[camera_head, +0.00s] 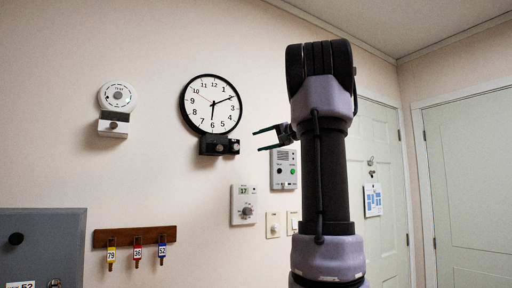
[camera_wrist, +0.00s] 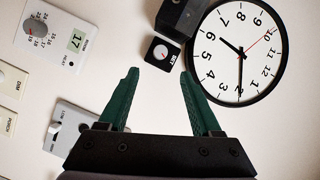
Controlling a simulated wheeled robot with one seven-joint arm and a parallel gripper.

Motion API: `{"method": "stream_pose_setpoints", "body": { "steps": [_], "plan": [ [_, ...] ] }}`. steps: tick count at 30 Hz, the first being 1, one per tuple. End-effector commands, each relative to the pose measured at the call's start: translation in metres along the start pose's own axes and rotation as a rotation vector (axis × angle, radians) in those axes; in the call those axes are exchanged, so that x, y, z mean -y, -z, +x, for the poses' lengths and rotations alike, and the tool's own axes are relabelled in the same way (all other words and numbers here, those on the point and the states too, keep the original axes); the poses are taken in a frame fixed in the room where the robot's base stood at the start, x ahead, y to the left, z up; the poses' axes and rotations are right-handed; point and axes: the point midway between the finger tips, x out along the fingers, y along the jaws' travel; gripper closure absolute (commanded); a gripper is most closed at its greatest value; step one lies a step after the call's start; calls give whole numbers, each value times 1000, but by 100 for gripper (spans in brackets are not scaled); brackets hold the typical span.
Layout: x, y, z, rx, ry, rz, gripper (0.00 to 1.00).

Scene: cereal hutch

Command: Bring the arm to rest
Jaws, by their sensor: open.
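My arm is raised upright in the head view, bent at the top. My gripper (camera_head: 264,138) points left from behind it, with dark green fingers spread apart. In the wrist view my gripper (camera_wrist: 158,84) is open and nothing is between its fingers. A round wall clock (camera_head: 212,104) with a black rim is up and left of my gripper. Below the clock is a small black box with a knob (camera_head: 219,145). In the wrist view the clock (camera_wrist: 240,55) is at upper right, upside down, and the white-faced knob (camera_wrist: 162,53) shows beyond the fingertips.
A round dial (camera_head: 117,97), a key rack (camera_head: 134,236) and a grey cabinet (camera_head: 42,245) are left. Doors (camera_head: 468,180) are right.

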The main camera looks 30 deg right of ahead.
Motion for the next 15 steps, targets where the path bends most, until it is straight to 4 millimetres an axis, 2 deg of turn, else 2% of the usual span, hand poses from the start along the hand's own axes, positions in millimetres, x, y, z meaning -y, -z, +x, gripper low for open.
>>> {"method": "stream_pose_setpoints", "body": {
  "steps": [6, 8, 11, 14, 15],
  "plan": [
    [0, -1, 0, 1, -1, 0, 34],
    [0, -6, 2, 9, -8, 2, 34],
    [-2, -36, 8, 51, -51, 4, 34],
    [-9, -95, 13, 129, -142, 3, 34],
    [-14, -124, 13, 165, -189, -3, 34]
  ]
}}
